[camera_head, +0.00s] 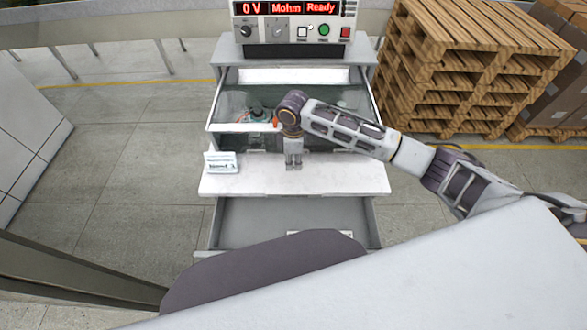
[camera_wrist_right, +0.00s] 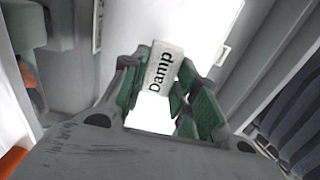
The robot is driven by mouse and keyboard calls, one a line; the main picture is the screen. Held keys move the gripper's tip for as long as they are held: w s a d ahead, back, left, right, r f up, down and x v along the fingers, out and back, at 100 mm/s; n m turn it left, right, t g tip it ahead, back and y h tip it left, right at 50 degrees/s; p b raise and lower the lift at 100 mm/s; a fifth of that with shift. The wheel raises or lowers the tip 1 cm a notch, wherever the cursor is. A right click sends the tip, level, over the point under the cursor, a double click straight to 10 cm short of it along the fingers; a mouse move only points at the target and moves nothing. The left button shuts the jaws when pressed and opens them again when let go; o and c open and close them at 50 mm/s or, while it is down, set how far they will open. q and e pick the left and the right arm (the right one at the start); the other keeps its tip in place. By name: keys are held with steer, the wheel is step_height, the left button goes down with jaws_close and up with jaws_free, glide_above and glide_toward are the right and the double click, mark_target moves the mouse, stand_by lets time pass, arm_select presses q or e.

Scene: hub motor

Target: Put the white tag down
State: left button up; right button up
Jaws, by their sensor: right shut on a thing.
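The white tag (camera_wrist_right: 161,66) shows in the right wrist view, with the black word "Damp" on it. My right gripper (camera_wrist_right: 165,88) is shut on the tag, which sits between its green-padded fingertips. In the head view my right gripper (camera_head: 293,163) points down over the white work surface (camera_head: 340,178), near its middle. The tag cannot be made out there. I cannot tell whether it touches the surface. My left gripper is not in view.
A small white sign (camera_head: 221,163) stands at the left of the work surface. Behind it is a clear-walled enclosure (camera_head: 226,100) with parts inside, below a test meter (camera_head: 293,22). An open grey drawer (camera_head: 250,222) lies below. The surface's right side is clear. Wooden pallets (camera_head: 460,70) stand right.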

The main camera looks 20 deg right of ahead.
mark_target(293, 173)
steer(key=shift+f, duration=0.65)
steer(key=shift+f, duration=1.85)
steer(key=shift+f, duration=0.15)
steer(key=o, duration=0.8)
step_height(293, 173, up, 12)
steer(key=shift+r, duration=0.15)
